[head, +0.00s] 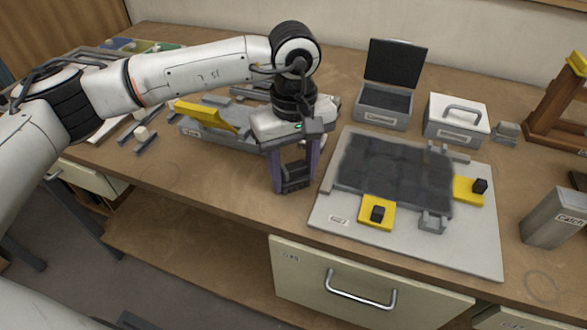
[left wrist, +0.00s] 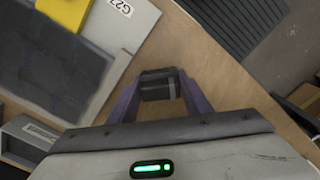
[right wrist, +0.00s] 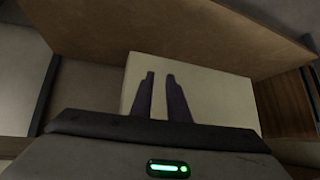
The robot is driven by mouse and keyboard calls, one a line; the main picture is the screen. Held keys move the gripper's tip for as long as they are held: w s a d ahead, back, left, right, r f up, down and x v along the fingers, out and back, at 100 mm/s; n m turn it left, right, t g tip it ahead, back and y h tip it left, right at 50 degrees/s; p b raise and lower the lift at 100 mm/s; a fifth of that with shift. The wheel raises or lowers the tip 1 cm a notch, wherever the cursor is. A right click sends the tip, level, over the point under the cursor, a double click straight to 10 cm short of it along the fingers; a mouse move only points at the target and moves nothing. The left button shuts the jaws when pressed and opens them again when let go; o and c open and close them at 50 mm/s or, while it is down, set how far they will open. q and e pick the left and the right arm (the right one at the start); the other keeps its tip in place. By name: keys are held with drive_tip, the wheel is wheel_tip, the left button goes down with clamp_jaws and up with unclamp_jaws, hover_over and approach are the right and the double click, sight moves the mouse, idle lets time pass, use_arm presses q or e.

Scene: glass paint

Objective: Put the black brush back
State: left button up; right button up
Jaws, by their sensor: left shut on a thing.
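My left gripper (head: 293,180) is shut on a small dark block-like thing, which looks like the black brush (head: 297,184). It is between the purple fingertips, above the bare table just left of the pale board. In the left wrist view the black brush (left wrist: 158,86) sits across the tips of the left gripper (left wrist: 160,92); the rest of it is hidden. My right gripper (right wrist: 160,95) shows only in the right wrist view, with a narrow empty gap between its fingers, in front of a pale panel.
The pale board (head: 330,215) carries a dark panel (head: 390,170) and yellow clamps (head: 377,213). A grey tray with a yellow part (head: 215,125) is behind left. An open box (head: 385,108), a lidded box (head: 456,121) and a "Catch" bin (head: 555,220) stand right. The front left table is clear.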

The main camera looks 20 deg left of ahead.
sight(294, 168)
use_arm(q)
drive_tip(key=shift+f, duration=0.1)
drive_tip(key=o, duration=1)
drive_tip(key=shift+r, duration=0.35)
wheel_tip(294, 168, up, 12)
drive_tip(key=b, duration=0.1)
drive_tip(key=shift+f+b, duration=0.15)
drive_tip(key=shift+b, duration=0.15)
